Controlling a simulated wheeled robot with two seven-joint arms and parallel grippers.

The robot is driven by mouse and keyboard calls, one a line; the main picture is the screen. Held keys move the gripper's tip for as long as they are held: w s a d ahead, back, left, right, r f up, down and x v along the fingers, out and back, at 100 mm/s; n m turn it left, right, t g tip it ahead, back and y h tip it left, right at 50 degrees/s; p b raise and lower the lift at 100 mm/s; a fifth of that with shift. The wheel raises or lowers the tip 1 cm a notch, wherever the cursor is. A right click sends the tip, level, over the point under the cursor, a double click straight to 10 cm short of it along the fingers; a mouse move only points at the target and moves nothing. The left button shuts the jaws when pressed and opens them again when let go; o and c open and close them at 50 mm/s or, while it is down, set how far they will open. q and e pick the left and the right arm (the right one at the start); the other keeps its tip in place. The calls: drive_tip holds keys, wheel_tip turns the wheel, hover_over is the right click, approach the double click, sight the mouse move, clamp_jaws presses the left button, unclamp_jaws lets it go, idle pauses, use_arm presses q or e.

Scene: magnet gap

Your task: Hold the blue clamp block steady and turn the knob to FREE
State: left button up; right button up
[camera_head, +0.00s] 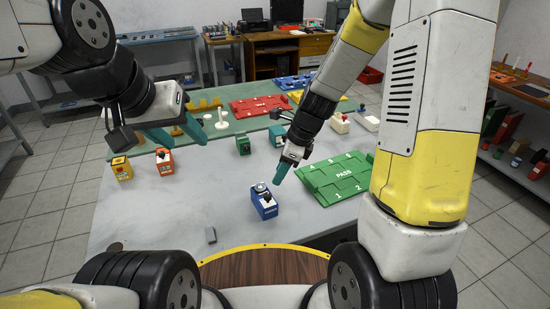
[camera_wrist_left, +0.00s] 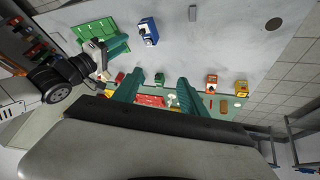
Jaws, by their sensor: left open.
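The blue clamp block (camera_head: 266,207) stands on the grey table near its front middle, with a dark knob (camera_head: 267,197) and a round silver-and-black part (camera_head: 260,187) on top. The knob's setting is too small to read. The block also shows at the top of the left wrist view (camera_wrist_left: 148,34). My left gripper (camera_head: 174,133) is open and empty, raised over the left of the table, well apart from the block. My right gripper (camera_head: 282,171) points down just behind and above the block; its fingers are seen edge-on, and contact is not visible.
A green PASS board (camera_head: 338,178) lies right of the block. A small grey piece (camera_head: 210,235) lies front left. The table between is clear.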

sight(264, 201)
use_arm(q)
drive_tip(key=o, duration=0.3)
drive_tip(key=shift+w+m, duration=0.25)
drive_tip(key=shift+m, duration=0.05)
drive_tip(key=shift+o, duration=0.7)
drive_tip(key=w+f+m+g+y, duration=0.1)
drive_tip(key=w+f+m+g, duration=0.1)
drive_tip(key=w+m, duration=0.6)
drive_tip(key=shift+w+d+f+y, duration=0.3)
drive_tip(key=shift+d+f+y, duration=0.1)
drive_tip(key=shift+f, duration=0.5)
drive_tip(key=w+d+f+m+g, duration=0.2)
drive_tip(key=w+d+f+m, duration=0.1)
drive_tip(key=w+f+m, duration=0.45)
drive_tip(key=w+d+f+m+g, duration=0.1)
drive_tip(key=w+d+f+m, duration=0.3)
drive_tip(key=w+f+m, duration=0.35)
drive_tip(key=shift+w+d+f+m+g, duration=0.15)
drive_tip(key=shift+d+f+m, duration=0.85)
drive_tip(key=shift+f, duration=2.35)
drive_tip(key=shift+s+d+f+m+g, duration=0.1)
drive_tip(key=shift+d+f+m+g, duration=0.25)
drive_tip(key=shift+f+m, duration=2.05)
drive_tip(key=shift+w+d+f+m+g, duration=0.15)
drive_tip(key=shift+d+f, duration=0.7)
drive_tip(key=shift+f, duration=3.5)
